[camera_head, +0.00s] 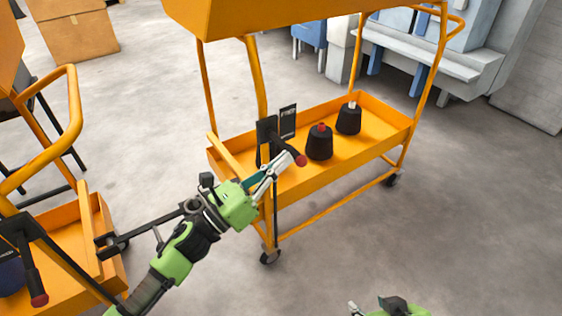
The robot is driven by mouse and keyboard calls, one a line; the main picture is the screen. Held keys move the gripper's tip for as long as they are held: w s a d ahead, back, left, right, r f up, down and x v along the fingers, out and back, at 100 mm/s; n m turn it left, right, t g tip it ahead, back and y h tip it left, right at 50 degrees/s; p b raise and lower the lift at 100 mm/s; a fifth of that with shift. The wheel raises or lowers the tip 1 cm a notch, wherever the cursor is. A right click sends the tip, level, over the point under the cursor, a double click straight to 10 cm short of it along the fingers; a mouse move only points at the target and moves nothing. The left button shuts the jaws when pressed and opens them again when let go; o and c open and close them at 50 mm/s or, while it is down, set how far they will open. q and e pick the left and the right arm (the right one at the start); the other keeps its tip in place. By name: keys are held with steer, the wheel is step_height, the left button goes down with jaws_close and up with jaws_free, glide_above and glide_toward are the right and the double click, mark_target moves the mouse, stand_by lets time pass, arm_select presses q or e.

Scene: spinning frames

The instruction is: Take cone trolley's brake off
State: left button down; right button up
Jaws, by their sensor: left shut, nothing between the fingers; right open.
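The cone trolley (345,203) is an orange frame on black casters, with dark yarn cones (319,146) on its lower shelf. A black brake lever with a red knob (301,160) sticks out beside a black plate (267,130) at the trolley's near left end. My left gripper (284,162) is shut and empty, its fingertips right at the lever, just left of the red knob. I cannot tell whether they touch it. My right gripper (354,308) shows only partly at the bottom edge, open and well away from the trolley.
A second orange trolley (88,240) stands at the left, with a similar black lever and red knob (39,300). A cardboard box (75,35) is at the back left. A grey machine (440,60) stands behind. The floor at the right is clear.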

stand_by(0.9)
arm_select(q)
steer(key=s+a+f+b, duration=0.4)
steer(key=s+a+f, duration=0.2)
steer(key=a, duration=0.3)
steer(key=shift+a+f, duration=0.3)
steer(key=shift+f, duration=0.1)
arm_select(e)
steer(key=w+a+r+t+y, duration=0.1)
steer(key=w+a+r+t, duration=0.1)
steer(key=w+r+t, duration=0.3)
steer(key=w+a+r+t+y, duration=0.2)
steer(key=w+r+t, duration=0.3)
steer(key=r, duration=0.6)
steer(key=shift+a+n, duration=0.3)
steer(key=shift+a, duration=0.15)
